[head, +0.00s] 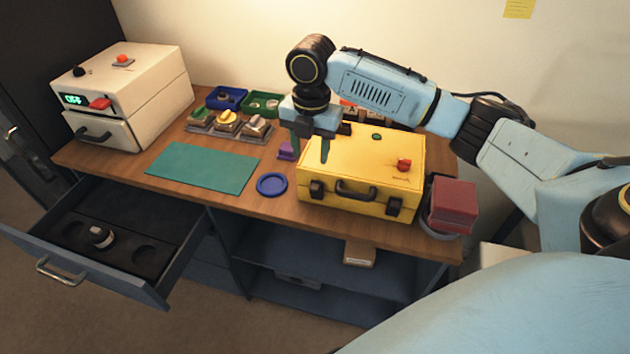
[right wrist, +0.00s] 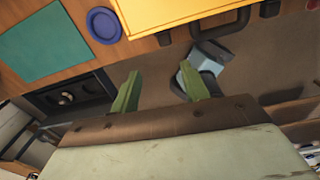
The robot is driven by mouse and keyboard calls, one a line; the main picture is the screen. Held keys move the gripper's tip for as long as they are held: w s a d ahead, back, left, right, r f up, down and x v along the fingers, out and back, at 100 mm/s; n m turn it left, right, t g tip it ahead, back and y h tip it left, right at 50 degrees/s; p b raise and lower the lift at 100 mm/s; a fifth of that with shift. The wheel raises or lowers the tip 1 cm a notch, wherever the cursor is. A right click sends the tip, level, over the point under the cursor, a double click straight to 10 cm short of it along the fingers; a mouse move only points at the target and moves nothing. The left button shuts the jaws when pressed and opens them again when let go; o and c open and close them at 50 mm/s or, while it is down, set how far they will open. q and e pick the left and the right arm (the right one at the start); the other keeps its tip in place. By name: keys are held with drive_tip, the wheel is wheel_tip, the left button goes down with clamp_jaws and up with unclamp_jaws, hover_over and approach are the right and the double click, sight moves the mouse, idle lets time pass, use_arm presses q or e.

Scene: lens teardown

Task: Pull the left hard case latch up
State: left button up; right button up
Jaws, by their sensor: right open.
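The yellow hard case (head: 350,178) stands closed on the bench, its front towards me. Its left latch (head: 316,191) is a dark block on the front face, left of the black handle (head: 356,192); the right latch (head: 393,207) is on the other side. The left latch also shows in the right wrist view (right wrist: 164,38), beyond the fingers. My right gripper (head: 311,150) is open and empty, its fingers overlapping the case's left end in the head view. The right wrist view shows both green fingers (right wrist: 160,88) apart, clear of the latch. My left gripper is out of view.
A blue round dish (head: 272,185) and green mat (head: 204,167) lie left of the case. An open drawer (head: 155,272) juts out at the lower left. Small trays (head: 226,97) sit behind.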

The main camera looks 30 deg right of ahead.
sight(315, 187)
drive_tip(key=shift+n, duration=0.4)
drive_tip(key=f, duration=0.7)
drive_tip(key=d+f, duration=0.1)
drive_tip(key=f, duration=0.3)
drive_tip(key=shift+s+f+b, duration=0.1)
drive_tip(key=shift+f+b, duration=0.1)
drive_tip(key=shift+b, duration=0.1)
drive_tip(key=shift+c, duration=0.2)
clamp_jaws()
